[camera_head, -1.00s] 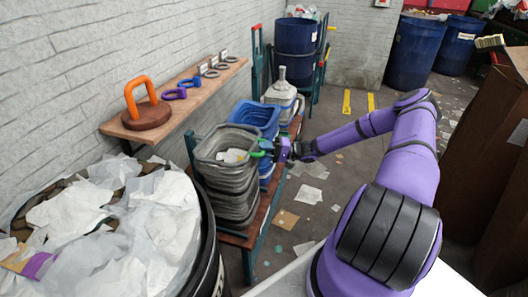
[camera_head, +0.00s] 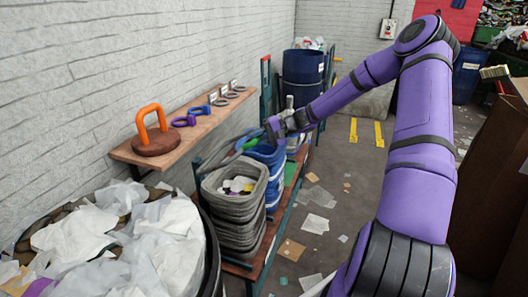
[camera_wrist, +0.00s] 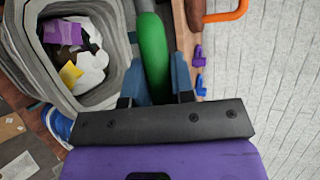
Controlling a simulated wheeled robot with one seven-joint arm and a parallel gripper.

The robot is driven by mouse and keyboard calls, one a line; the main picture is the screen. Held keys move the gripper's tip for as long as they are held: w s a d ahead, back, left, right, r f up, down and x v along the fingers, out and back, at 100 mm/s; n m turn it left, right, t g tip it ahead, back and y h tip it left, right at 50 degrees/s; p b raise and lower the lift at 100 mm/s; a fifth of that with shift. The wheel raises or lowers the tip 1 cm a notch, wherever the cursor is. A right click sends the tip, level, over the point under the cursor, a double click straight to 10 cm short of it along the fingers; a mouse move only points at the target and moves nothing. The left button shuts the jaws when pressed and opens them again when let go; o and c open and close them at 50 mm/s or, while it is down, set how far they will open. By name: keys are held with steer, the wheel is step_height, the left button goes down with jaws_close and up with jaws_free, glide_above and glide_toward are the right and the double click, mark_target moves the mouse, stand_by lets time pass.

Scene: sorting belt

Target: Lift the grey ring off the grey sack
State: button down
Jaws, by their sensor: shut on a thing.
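The grey sack (camera_head: 240,207) stands below the shelf in the head view, its open mouth showing rubbish inside. It also shows at the left in the wrist view (camera_wrist: 118,48). The grey ring (camera_head: 222,152) is tilted and raised above and behind the sack's mouth, seen nearly edge-on. It appears apart from the sack. My gripper (camera_head: 257,138) is shut on the ring's green part, which lies between the fingers in the wrist view (camera_wrist: 154,58). The far side of the ring is outside the wrist view.
A wooden wall shelf (camera_head: 190,135) close to the ring carries a brown weight with an orange handle (camera_head: 152,132) and small purple and blue clamps. Blue tubs (camera_head: 268,156) stand behind the sack. A large rubbish-filled bin (camera_head: 210,255) is at the front left.

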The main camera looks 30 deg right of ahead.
steer(key=w+a+r+m+g+h, duration=0.1)
steer(key=w+a+r+g+h, duration=0.2)
steer(key=w+a+r, duration=0.4)
steer(key=w+a+r+m+g+h, duration=0.1)
steer(key=w+a+r+g+h, duration=0.1)
steer(key=w+a+r, duration=0.5)
steer(key=shift+w+a+g+h, duration=0.35)
steer(key=shift+w+g+h, duration=0.05)
steer(key=shift+w, duration=2.05)
steer(key=c, duration=1)
jaws_free()
steer(key=v, duration=1)
steer(key=shift+d+r, duration=0.25)
steer(key=shift+r, duration=0.05)
